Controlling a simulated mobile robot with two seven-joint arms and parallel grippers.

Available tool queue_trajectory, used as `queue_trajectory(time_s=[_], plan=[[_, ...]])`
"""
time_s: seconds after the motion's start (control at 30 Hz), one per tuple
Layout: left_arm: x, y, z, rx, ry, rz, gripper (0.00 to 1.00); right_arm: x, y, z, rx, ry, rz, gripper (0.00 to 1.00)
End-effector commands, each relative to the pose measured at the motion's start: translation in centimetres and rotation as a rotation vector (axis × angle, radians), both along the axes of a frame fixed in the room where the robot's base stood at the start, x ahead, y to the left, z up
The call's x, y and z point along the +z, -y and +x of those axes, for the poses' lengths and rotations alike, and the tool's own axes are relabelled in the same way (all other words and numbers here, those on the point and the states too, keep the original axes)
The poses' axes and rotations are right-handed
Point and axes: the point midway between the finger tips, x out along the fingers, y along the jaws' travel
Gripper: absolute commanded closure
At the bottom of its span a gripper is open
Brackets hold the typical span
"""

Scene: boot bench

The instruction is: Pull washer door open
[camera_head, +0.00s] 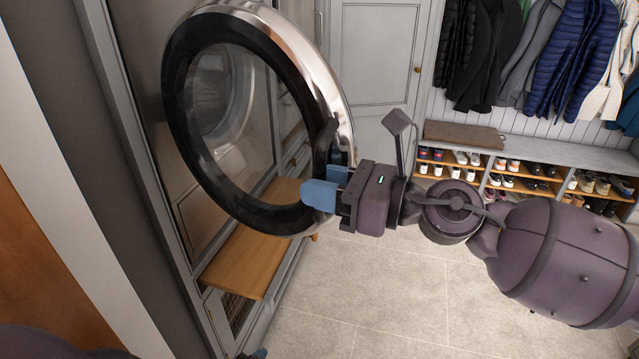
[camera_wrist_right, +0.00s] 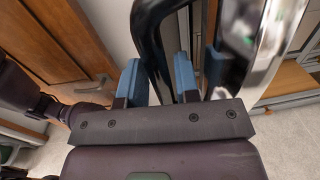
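The round washer door (camera_head: 333,77), with a chrome outer ring, black inner ring and glass middle, stands swung out from the washer front in the head view. My right gripper (camera_head: 329,186) is at the door's lower right edge. In the right wrist view, the blue fingers (camera_wrist_right: 158,82) stand on either side of a black curved part of the door (camera_wrist_right: 150,38) and look closed on it. The chrome rim (camera_wrist_right: 268,45) is beside them.
A wooden shelf (camera_head: 243,262) juts out below the door. A shoe bench (camera_head: 572,146) with several shoes stands under hanging jackets (camera_head: 568,50) at the back right. A grey cabinet door (camera_head: 378,65) is behind. The tiled floor (camera_head: 400,285) is clear.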

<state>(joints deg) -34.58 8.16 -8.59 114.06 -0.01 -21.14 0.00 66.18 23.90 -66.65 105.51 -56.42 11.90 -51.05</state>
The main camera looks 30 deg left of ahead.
Motion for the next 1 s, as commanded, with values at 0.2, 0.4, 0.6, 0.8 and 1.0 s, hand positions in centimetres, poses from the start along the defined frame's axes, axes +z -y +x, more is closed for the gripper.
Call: queue_trajectory(time_s=[0.2, 0.4, 0.6, 0.8, 1.0], plan=[[-1.0, 0.0, 0.0, 0.000, -0.002, 0.000, 0.57, -0.3, 3.2, 0.7, -0.004, -0.001, 0.000, 0.70], [-1.9, 0.0, -0.1, -0.001, -0.005, 0.001, 0.57, -0.3, 6.8, 1.2, -0.003, -0.003, -0.001, 0.70], [-2.5, 0.0, 0.0, -0.002, -0.006, 0.000, 0.57, -0.2, 9.3, 1.5, -0.002, -0.003, 0.000, 0.70], [-2.6, 0.0, 0.0, -0.002, -0.007, 0.000, 0.57, -0.1, 10.2, 1.6, 0.001, -0.002, 0.000, 0.70], [-2.6, 0.0, 0.0, -0.002, -0.007, 0.000, 0.57, 0.0, 10.2, 1.6, 0.000, -0.002, 0.000, 0.70]])
